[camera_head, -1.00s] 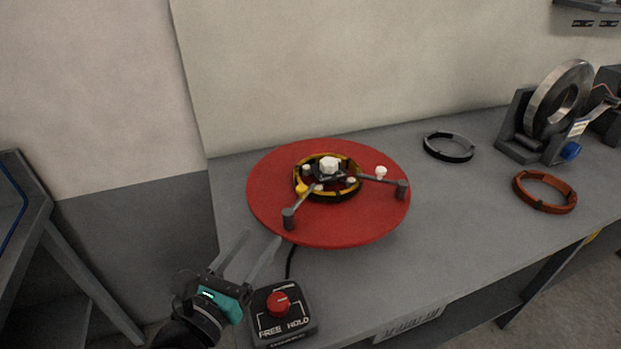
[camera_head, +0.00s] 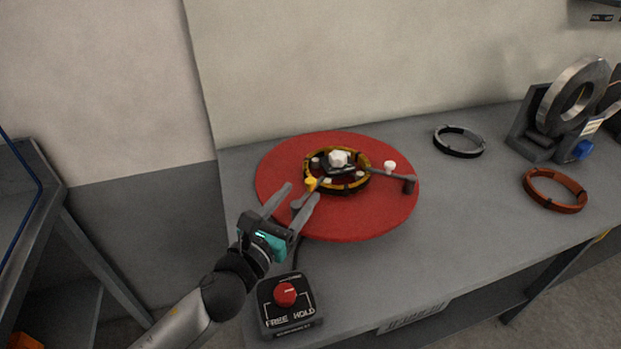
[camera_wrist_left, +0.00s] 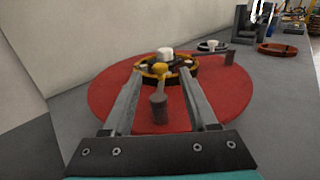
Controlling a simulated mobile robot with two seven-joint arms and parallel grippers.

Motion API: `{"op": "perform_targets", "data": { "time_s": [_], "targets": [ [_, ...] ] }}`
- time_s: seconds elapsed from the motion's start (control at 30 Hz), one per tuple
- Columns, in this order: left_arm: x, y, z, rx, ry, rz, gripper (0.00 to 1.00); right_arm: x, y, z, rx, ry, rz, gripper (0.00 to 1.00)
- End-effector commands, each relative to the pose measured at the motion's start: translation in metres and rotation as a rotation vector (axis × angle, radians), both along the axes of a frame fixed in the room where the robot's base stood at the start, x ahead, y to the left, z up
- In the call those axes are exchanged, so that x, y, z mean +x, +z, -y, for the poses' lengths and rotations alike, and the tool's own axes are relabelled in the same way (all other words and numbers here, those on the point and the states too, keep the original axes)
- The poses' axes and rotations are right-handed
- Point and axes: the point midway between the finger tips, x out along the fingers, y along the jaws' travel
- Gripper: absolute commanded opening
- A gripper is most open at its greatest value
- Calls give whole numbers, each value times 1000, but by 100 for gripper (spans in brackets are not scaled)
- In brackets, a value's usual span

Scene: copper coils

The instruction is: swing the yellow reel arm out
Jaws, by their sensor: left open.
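The yellow reel arm shows as a yellow knob (camera_head: 311,183) on a grey arm that points toward the front left of the red disc (camera_head: 380,215). In the left wrist view the arm's upright grey end post (camera_wrist_left: 159,108) stands between my fingers, apart from both. My left gripper (camera_head: 294,194) is open at the front-left edge of the disc; its fingers partly hide the post in the head view. A yellow and black coil (camera_head: 350,187) lies around the white hub (camera_head: 339,160). A second arm with a white knob (camera_head: 390,166) reaches right. My right gripper is not in view.
A control box with a red button (camera_head: 285,293), marked FREE and HOLD, stands at the bench's front left, near my left arm. A black ring (camera_head: 459,152), a copper ring (camera_head: 555,203) and a metal ring on a stand (camera_head: 575,95) are to the right. The bench front (camera_head: 440,270) is clear.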

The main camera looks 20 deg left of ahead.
Motion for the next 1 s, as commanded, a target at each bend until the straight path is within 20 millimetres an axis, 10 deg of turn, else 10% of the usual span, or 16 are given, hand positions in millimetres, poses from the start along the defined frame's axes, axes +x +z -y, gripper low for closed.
{"op": "perform_targets", "data": {
  "time_s": [0.4, 0.87, 1.0],
  "targets": [
    [49, 0, 10, -1, 0, 2, 59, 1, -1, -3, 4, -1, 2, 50],
    [58, 0, 11, -1, 0, 0, 59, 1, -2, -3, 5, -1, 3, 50],
    [58, 0, 11, -1, 0, 0, 44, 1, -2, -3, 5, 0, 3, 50]
  ]
}}
